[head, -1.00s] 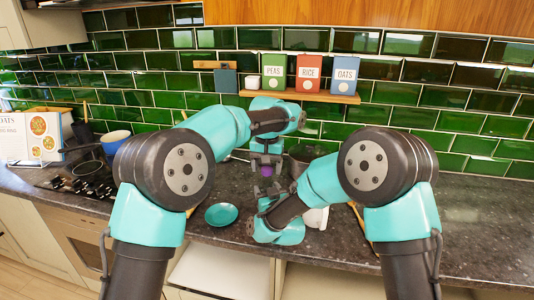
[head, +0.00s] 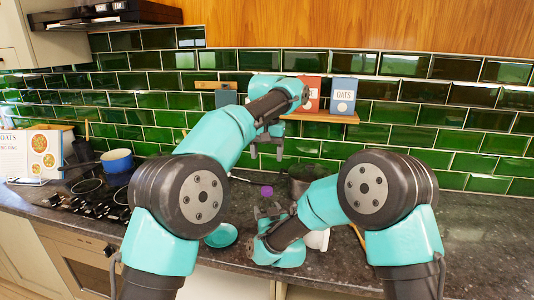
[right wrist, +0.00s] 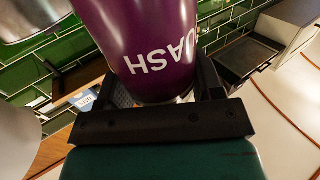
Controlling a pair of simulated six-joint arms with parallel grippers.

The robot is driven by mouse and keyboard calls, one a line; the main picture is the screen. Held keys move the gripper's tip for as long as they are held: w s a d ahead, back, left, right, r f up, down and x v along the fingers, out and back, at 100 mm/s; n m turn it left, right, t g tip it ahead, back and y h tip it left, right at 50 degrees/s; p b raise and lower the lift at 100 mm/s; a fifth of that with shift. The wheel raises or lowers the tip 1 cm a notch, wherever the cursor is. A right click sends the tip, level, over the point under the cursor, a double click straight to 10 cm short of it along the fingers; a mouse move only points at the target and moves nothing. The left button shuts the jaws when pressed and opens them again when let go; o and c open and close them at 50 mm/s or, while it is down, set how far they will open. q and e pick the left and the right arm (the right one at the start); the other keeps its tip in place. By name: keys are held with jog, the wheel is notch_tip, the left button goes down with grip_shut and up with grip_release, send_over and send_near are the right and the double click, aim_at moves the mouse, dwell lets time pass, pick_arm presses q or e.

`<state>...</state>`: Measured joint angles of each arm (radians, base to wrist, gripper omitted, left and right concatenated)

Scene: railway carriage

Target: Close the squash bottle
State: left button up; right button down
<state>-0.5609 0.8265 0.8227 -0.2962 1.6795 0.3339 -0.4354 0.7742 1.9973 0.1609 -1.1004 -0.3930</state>
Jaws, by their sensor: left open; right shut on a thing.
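The purple squash bottle shows in the right wrist view (right wrist: 150,35) with white letters ending in "UASH". In the head view only a small purple part (head: 266,191) shows above the counter; I cannot tell whether it is the cap or the bottle's top. My right gripper (head: 268,212) is shut on the bottle, with its fingers on either side in the right wrist view (right wrist: 165,88). My left gripper (head: 267,150) is open and points down, above and apart from the purple part. Nothing shows between its fingers.
A teal plate (head: 221,235) lies left of the bottle, partly behind my left arm. A dark pot (head: 301,178) stands behind, a white vessel (head: 317,239) to the right. A shelf (head: 325,117) holds boxes behind my left gripper. The counter at far right is clear.

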jog(key=shift+c, duration=0.9)
grip_release()
jog(key=shift+s, duration=0.15)
jog(key=v, duration=1.7)
